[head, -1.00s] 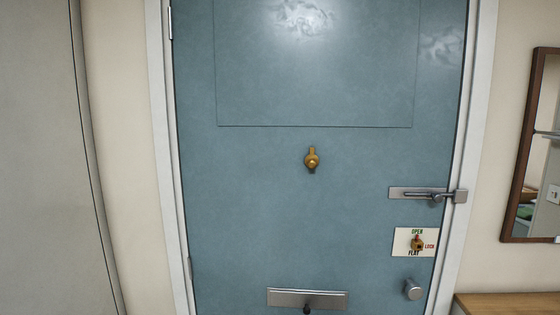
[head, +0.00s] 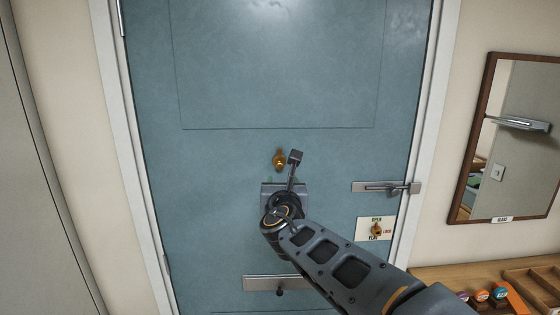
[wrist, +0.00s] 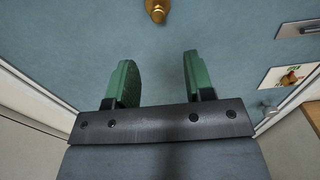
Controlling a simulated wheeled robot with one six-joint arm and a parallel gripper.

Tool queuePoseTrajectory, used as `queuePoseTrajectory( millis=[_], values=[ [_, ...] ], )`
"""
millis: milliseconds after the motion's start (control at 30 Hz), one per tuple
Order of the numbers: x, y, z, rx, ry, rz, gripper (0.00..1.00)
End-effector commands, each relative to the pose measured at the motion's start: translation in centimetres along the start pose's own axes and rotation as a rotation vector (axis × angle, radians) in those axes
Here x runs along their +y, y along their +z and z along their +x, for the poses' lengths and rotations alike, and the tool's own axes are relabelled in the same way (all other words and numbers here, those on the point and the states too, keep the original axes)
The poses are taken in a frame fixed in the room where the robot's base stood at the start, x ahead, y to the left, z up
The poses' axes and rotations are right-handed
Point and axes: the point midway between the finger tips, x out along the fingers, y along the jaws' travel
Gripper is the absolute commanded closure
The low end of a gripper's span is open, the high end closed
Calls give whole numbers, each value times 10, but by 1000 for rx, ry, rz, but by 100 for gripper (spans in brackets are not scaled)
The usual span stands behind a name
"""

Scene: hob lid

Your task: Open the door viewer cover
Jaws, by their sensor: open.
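The brass door viewer cover (head: 279,160) is on the blue door, just above and left of my gripper in the head view. It hangs with its round part low and looks closed over the viewer. In the wrist view the cover (wrist: 157,10) is cut by the top edge, beyond the fingertips and roughly centred between them. My gripper (wrist: 158,63) is open and empty, with two green fingers apart and pointing toward the door. They are not touching the cover.
A sliding bolt (head: 385,188) and a lock plate (head: 376,229) sit on the door's right side. A letter slot (head: 262,283) is below my wrist. A framed mirror (head: 478,140) and a wooden shelf (head: 440,275) stand at the right. The door above the cover is clear.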

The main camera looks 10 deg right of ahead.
Motion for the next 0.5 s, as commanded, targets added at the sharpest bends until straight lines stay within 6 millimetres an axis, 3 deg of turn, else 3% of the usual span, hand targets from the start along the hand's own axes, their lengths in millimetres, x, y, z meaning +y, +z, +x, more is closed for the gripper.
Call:
queuePoseTrajectory(
  millis=[167,500],
  values=[
    [2,2,23,-5,8,-34,52],
    [2,4,88,-4,6,-30,52]
  ],
)
